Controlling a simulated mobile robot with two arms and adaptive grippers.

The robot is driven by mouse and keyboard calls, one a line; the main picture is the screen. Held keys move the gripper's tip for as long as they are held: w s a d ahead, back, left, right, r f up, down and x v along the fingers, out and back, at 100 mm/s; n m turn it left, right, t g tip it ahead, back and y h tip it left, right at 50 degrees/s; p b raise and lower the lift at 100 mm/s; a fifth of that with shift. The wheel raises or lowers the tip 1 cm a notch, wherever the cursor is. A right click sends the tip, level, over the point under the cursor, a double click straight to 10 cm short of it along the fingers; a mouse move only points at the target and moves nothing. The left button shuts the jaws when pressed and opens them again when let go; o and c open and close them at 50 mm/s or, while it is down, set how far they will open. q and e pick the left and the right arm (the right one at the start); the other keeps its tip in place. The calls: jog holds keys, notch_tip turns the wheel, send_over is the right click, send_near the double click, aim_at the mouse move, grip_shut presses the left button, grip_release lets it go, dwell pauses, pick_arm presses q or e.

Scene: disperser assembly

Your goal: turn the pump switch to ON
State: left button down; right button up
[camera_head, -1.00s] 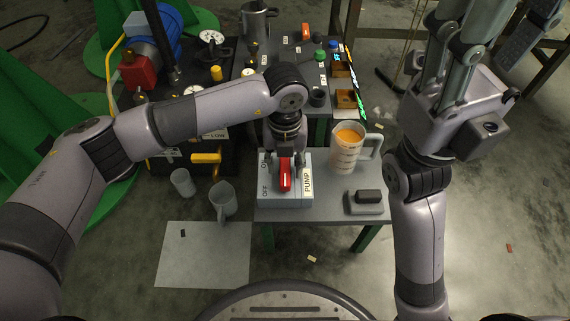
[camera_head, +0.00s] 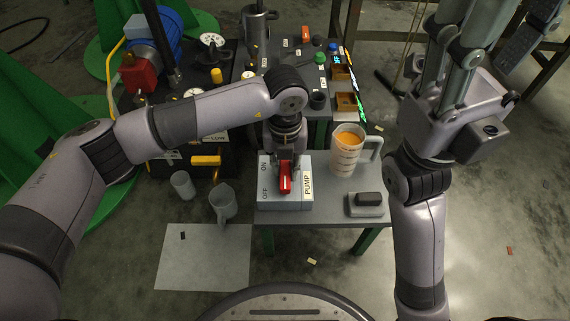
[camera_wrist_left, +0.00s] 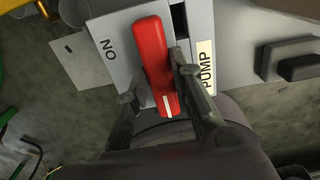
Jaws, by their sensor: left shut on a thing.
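The pump switch is a pale box (camera_head: 300,203) on a small grey table, with ON and OFF labels on its left side and a PUMP label on its right. Its red lever (camera_head: 285,184) has a white mark. My left gripper (camera_head: 286,164) reaches down from above and is shut on the lever, covering part of it in the head view. In the left wrist view the lever (camera_wrist_left: 153,60) lies between the fingers (camera_wrist_left: 160,108), and the ON label shows left of it. My right gripper (camera_head: 455,60) is raised at the upper right, away from the switch, its tips partly cut off.
A jug of orange liquid (camera_head: 346,158) stands right of the switch box, with a grey block (camera_head: 367,199) in front of it. An empty cup (camera_head: 183,186) and a grey mug (camera_head: 223,203) stand at the left. A workbench (camera_head: 280,80) with gear stands behind.

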pick_arm(q)
jog(key=shift+m, duration=0.3)
jog(key=m, duration=1.2)
jog(key=shift+m, duration=0.3)
jog(key=m, duration=0.4)
jog(key=shift+m, duration=0.3)
jog(key=c, duration=1.4)
grip_release()
